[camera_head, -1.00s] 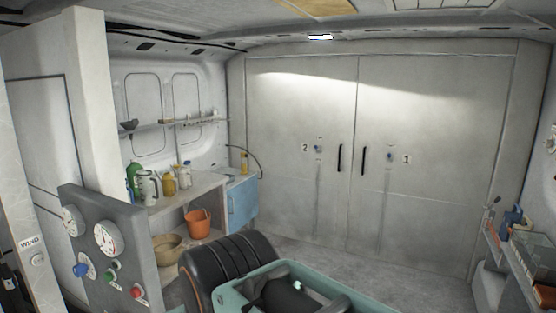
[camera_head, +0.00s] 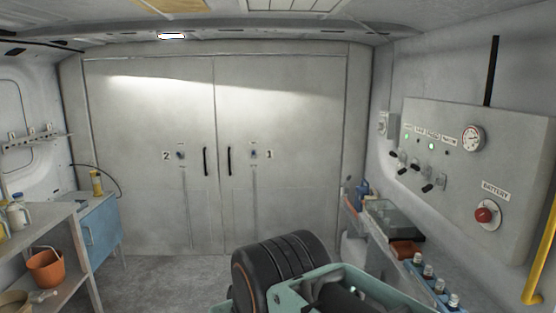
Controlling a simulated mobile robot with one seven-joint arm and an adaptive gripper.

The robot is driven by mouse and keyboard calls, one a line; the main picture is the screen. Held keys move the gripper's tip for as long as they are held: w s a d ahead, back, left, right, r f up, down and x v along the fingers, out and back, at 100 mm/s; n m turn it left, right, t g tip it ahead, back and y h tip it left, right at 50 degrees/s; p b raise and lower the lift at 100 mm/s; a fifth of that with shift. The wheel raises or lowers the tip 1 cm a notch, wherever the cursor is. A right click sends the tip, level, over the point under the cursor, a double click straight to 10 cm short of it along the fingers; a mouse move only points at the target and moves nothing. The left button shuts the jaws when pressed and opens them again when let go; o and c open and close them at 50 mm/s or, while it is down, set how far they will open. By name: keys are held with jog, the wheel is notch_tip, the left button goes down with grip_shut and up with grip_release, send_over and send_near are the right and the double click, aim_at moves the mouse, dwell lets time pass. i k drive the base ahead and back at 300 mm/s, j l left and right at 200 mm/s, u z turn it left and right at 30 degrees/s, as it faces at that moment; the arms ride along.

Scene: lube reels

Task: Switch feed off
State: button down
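A grey control panel (camera_head: 470,195) is on the right wall. It has a row of black toggle switches (camera_head: 415,169) at different heights and angles. Small labels (camera_head: 433,134) sit above them, too small to read surely, so I cannot tell which switch is the feed. Two green lamps are lit, one at the left of the row (camera_head: 405,136) and one further right (camera_head: 432,146). A round gauge (camera_head: 472,138) is at the top. A red knob (camera_head: 484,215) sits below a BATTERY label. My gripper cannot be made out; my teal and black arm parts fill the bottom middle.
A shelf with several small bottles (camera_head: 453,302) and a clear-lidded box (camera_head: 393,222) runs under the panel. A yellow rail (camera_head: 540,250) is at the right edge. Closed double doors (camera_head: 215,110) face me. A workbench with an orange bucket (camera_head: 46,267) stands left. Floor lies between.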

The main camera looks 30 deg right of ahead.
aim_at(416, 168)
jog(key=l+z, duration=0.15)
jog(key=z, duration=1.7)
jog(key=i+j+z, duration=0.3)
jog(key=i+j, duration=1.45)
jog(key=i, duration=0.15)
jog(key=i+u, duration=0.1)
jog(key=j+z, duration=0.1)
